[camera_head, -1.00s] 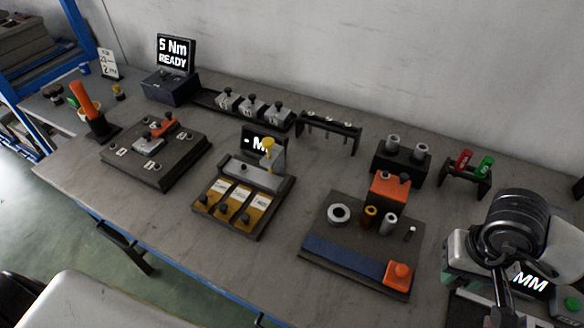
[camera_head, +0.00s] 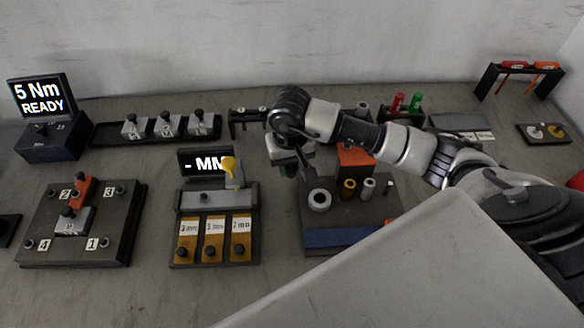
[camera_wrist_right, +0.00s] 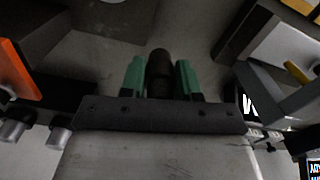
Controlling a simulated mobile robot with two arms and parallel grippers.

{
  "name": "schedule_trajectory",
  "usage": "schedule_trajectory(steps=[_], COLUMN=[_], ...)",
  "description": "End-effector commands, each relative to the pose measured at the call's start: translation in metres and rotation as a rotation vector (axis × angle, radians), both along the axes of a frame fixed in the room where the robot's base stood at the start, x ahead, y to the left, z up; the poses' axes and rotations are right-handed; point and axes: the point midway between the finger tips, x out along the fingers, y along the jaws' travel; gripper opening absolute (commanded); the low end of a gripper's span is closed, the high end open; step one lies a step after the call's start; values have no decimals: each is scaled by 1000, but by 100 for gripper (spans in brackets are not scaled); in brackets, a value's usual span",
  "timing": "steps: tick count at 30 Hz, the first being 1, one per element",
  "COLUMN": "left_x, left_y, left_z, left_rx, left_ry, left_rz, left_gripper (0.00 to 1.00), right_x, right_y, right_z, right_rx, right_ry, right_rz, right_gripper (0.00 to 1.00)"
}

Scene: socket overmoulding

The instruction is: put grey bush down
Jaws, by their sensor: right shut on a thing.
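My right gripper (camera_wrist_right: 160,78) is shut with its green fingers on either side of a dark grey cylinder, the grey bush (camera_wrist_right: 159,70), which looks nearly black in shadow. In the head view the right gripper (camera_head: 287,168) hangs over the bench between the gauge with the yellow lever and the dark plate with the orange block. The bush cannot be made out there. The dark plate (camera_head: 385,215) carries a pale ring (camera_head: 319,200), an amber cylinder (camera_head: 348,188) and another grey cylinder (camera_head: 368,187). My left gripper is not in view.
The orange block (camera_head: 355,155) stands close right of the gripper. The gauge (camera_head: 213,200) with a yellow lever (camera_head: 229,167) is close left. A black rack (camera_head: 247,115) is behind. Bare bench shows between gauge and plate.

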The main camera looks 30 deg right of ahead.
Motion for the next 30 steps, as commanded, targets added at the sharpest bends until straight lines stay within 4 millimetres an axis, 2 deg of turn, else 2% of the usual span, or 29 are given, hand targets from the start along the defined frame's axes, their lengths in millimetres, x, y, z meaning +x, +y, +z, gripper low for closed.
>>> schedule_trajectory(steps=[9, 20, 21, 26, 30], left_x=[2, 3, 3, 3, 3], left_y=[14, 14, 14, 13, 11], left_z=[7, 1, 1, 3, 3], left_rx=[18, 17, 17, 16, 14], left_ry=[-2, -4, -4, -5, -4], left_rz=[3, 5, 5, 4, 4], left_gripper=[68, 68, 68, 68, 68], right_x=[0, 0, 0, 0, 0], right_y=[0, 0, 0, 0, 0], right_z=[-36, -41, -41, -40, -40], right_rx=[0, 0, 0, 1, 1], right_ry=[1, -3, -2, -1, -1], right_rz=[-1, 1, 1, 1, 1], right_gripper=[4, 4, 33, 57, 57])
